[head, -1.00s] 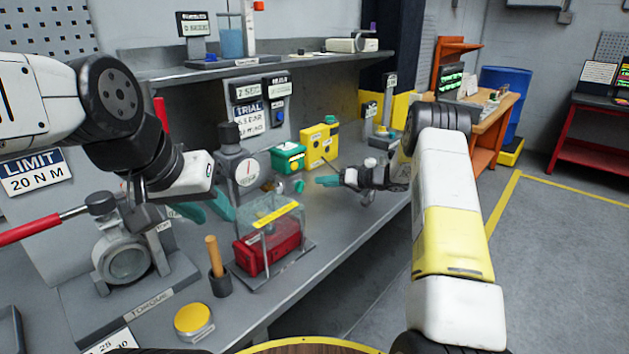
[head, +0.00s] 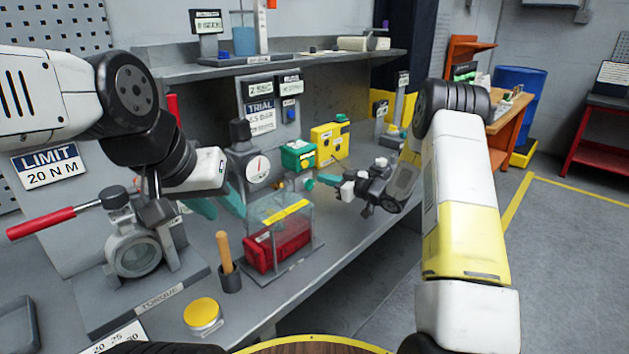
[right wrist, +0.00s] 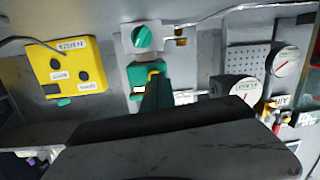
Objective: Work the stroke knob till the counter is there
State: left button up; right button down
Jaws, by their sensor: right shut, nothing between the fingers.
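A green round knob (head: 308,184) sits on a small grey block in front of the green box (head: 298,158). In the right wrist view the knob (right wrist: 142,38) shows a pale line across its face. My right gripper (head: 320,180) is shut and empty. Its teal fingertips are just right of the knob in the head view; I cannot tell whether they touch it. In the right wrist view the fingers (right wrist: 156,85) overlap the green box. My left gripper (head: 222,205) is open and empty, left of the clear-covered red box. I cannot make out a counter reading.
A yellow box (head: 330,143) stands behind the right gripper. A dial gauge (head: 258,169) is left of the green box. The red box (head: 278,247) under a clear cover and a wooden-handled tool (head: 225,255) stand in front. The front right bench strip is bare.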

aim_at(307, 180)
jog(key=s+n+t+h, duration=0.1)
jog(key=n, duration=0.1)
jog(key=s+n+t+h, duration=0.1)
jog(key=s+n, duration=0.1)
jog(key=s+n+h, duration=0.1)
jog(key=s+n, duration=0.1)
jog(key=shift+s+a+f+n+t, duration=0.25)
jog(key=shift+f+n+t, duration=0.05)
jog(key=shift+n+t, duration=0.1)
jog(key=x, duration=1)
jog(key=shift+w, duration=0.15)
jog(key=shift+w+d+f, duration=0.65)
jog(key=shift+d+f, duration=0.2)
jog(key=shift+d, duration=0.1)
jog(key=shift+w+d+f, duration=0.3)
jog(key=shift+w+f, duration=0.05)
